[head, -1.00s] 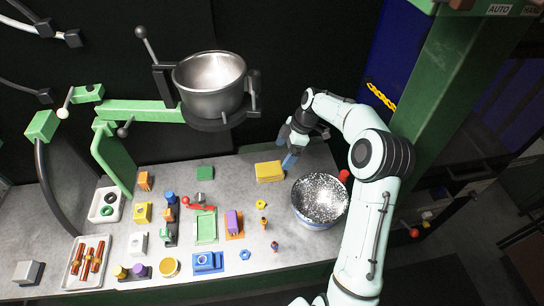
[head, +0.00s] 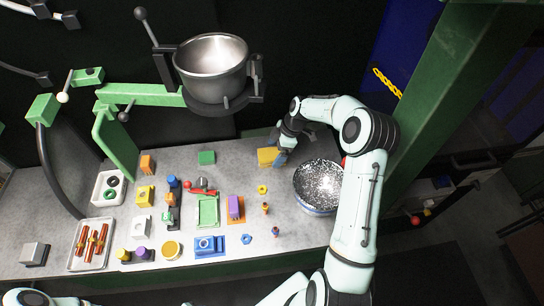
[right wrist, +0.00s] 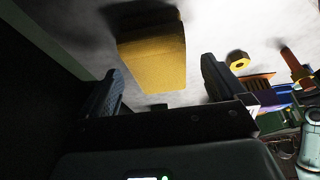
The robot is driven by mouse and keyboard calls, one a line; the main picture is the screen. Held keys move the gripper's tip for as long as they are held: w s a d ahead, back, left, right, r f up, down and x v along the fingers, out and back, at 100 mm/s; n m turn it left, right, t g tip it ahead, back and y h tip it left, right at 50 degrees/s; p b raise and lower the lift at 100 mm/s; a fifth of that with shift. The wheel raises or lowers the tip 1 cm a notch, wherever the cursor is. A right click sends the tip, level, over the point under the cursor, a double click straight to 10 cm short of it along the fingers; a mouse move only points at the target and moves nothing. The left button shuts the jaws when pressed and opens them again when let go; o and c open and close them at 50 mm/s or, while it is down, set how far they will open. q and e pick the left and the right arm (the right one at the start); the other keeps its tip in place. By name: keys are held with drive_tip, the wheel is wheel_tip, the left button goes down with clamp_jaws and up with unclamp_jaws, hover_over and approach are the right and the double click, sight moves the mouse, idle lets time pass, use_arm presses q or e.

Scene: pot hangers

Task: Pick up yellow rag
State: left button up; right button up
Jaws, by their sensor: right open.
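The yellow rag (head: 267,157), a folded block, lies on the grey table toward the back right. In the right wrist view the rag (right wrist: 152,52) is ahead of the fingers, between their lines. My right gripper (head: 279,150) is at the rag's right side in the head view, and its fingers overlap the rag's right end there. In the right wrist view my right gripper (right wrist: 160,90) is open, with a finger on either side and nothing gripped. My left gripper is not in view; part of an arm of mine shows at the bottom left of the head view.
A speckled bowl (head: 318,186) stands just right of the rag, close to my right arm. A metal pot (head: 211,62) hangs on a green arm above the table's back. Small coloured parts fill the table's middle and left.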

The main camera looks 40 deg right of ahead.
sight(273, 154)
drive_tip(key=x, duration=0.3)
drive_tip(key=shift+w+a, duration=0.1)
drive_tip(key=shift+w, duration=0.2)
drive_tip(key=shift+s, duration=0.1)
drive_tip(key=shift+s, duration=0.1)
drive_tip(key=shift+f, duration=0.2)
drive_tip(key=shift+c, duration=0.3)
drive_tip(key=c, duration=1)
